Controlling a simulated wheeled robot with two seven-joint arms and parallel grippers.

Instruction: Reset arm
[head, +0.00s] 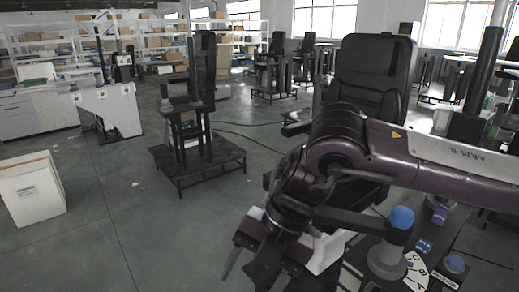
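My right arm (430,165), dark purple with a grey panel marked ARM-R, comes in from the right and bends down at the middle of the head view. My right gripper (250,268) hangs at its end, low in the picture, pointing down. Its fingers look apart, with nothing visible between them. Part of the gripper is hidden behind the arm links and the bottom edge. My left arm and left gripper are not in view.
A workstation with a blue-topped lever (401,218) and a labelled dial (417,270) stands close below the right arm. A black chair (372,75) is behind the arm. A dark platform with columns (198,155) stands mid-left. A white box (32,190) is far left. Open grey floor lies between.

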